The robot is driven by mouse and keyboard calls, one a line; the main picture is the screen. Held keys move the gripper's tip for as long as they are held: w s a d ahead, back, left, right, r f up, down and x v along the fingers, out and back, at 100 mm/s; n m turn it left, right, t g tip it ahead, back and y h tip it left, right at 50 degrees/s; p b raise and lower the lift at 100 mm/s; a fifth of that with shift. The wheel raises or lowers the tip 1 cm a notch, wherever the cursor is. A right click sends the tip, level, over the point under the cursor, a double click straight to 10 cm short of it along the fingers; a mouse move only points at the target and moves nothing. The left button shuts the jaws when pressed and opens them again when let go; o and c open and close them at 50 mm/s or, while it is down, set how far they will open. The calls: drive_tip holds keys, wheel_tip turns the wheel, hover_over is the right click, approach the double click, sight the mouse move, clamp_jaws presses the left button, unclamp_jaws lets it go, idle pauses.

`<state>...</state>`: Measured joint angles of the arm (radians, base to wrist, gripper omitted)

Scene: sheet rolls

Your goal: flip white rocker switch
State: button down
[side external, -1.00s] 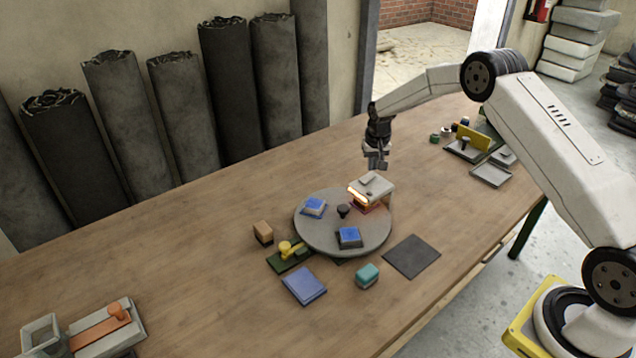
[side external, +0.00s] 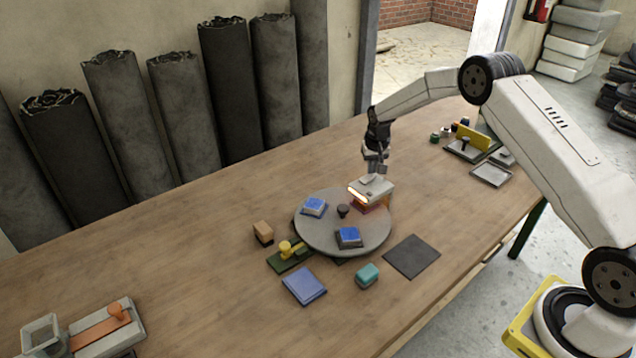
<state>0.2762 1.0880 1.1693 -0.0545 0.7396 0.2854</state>
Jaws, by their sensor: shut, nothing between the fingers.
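A white box (side external: 377,191) with a small raised piece on top, which looks like the white rocker switch, stands at the back right of a round grey turntable (side external: 322,243). My gripper (side external: 375,174) is shut and empty, pointing down right over the top of the box. I cannot tell whether the fingertips touch the rocker. The fingers partly hide the top of the box.
Two blue-topped blocks (side external: 348,236) and a dark knob (side external: 343,211) are on the turntable. Around it lie a wooden block (side external: 263,232), a yellow-handled piece (side external: 287,249), a blue pad (side external: 304,286), a teal block (side external: 367,275) and a dark mat (side external: 412,256). The table's left middle is clear.

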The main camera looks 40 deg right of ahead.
sight(370, 178)
drive_tip(key=shift+f, duration=0.45)
idle(0.4)
drive_tip(key=shift+r, duration=3.55)
drive_tip(key=shift+a, duration=0.1)
drive_tip(key=shift+s+a+r, duration=0.3)
drive_tip(key=shift+s+a, duration=0.05)
drive_tip(key=shift+a, duration=0.05)
drive_tip(key=s+a+r+n, duration=0.1)
drive_tip(key=s+a+n, duration=0.1)
drive_tip(key=s+a, duration=0.3)
drive_tip(key=s+a+r+n, duration=0.2)
drive_tip(key=s+a, duration=0.3)
drive_tip(key=s, duration=0.9)
drive_tip(key=s+a+r+n+t, duration=0.1)
drive_tip(key=s+a+r+n, duration=0.1)
drive_tip(key=s+a, duration=0.4)
drive_tip(key=s, duration=0.4)
drive_tip(key=shift+r+y, duration=0.2)
drive_tip(key=shift+y, duration=0.2)
